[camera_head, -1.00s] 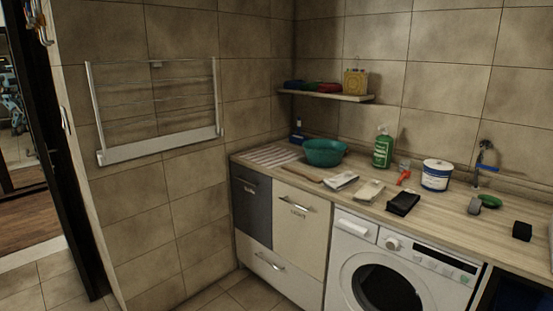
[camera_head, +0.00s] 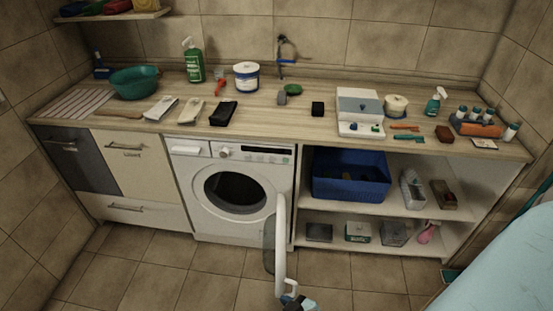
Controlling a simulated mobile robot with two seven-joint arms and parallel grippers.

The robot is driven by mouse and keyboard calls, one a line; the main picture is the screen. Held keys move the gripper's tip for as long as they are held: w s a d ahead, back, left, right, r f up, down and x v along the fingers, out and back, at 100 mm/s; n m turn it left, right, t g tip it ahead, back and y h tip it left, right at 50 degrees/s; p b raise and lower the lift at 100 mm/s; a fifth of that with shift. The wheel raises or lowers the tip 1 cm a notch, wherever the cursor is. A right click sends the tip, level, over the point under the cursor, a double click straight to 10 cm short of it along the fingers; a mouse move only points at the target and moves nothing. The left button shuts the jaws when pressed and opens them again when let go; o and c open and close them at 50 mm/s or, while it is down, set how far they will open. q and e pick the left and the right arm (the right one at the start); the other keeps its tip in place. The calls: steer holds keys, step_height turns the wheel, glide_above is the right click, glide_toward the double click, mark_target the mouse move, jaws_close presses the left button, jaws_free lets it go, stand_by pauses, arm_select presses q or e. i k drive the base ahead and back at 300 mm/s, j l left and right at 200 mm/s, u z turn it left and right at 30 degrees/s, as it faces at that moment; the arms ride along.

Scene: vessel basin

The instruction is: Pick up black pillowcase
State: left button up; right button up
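A flat black folded cloth (camera_head: 222,113), which looks like the black pillowcase, lies on the wooden counter (camera_head: 262,130) above the washing machine. Two pale folded cloths lie to its left, a grey-white one (camera_head: 190,111) beside it and a white one (camera_head: 161,107) farther left. They lie apart with small gaps. Neither of my grippers can be made out in the head view, and nothing touches the black cloth.
The washing machine (camera_head: 186,201) stands below with its round door (camera_head: 275,240) swung open outward. A blue crate (camera_head: 350,190) sits on the shelf. A light blue surface (camera_head: 510,265) fills the lower right. A small dark-and-blue object (camera_head: 298,303), unclear, is at the bottom edge.

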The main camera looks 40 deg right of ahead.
mark_target(221, 116)
steer(key=l+z, duration=0.15)
steer(key=l, duration=0.35)
steer(key=i+l+z, duration=0.15)
steer(key=l, duration=0.35)
steer(key=i+l+z, duration=0.1)
steer(key=l, duration=0.4)
